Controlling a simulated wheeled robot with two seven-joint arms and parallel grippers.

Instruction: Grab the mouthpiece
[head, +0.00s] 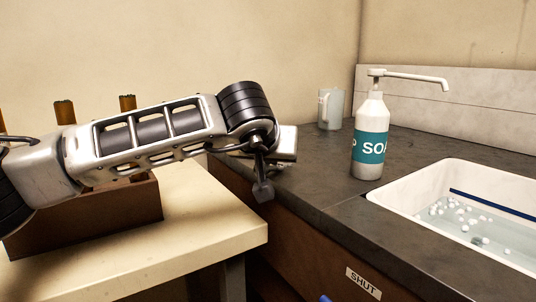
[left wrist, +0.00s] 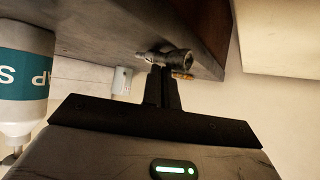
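The mouthpiece appears to be the small dark metal piece (left wrist: 178,58) in the left wrist view, with a thicker round end at right and a thin end at left. It lies across the view just at the fingertips of my left gripper (left wrist: 162,70). The two fingers are close together. I cannot tell whether they hold the piece, touch it or only stand in front of it. My right gripper is not in view.
A soap bottle (head: 370,140) stands on the counter, with a clear jug (head: 330,108) behind it. A white sink (head: 405,188) is at right. A pale table (head: 215,215) and a brown box (head: 130,210) are at left.

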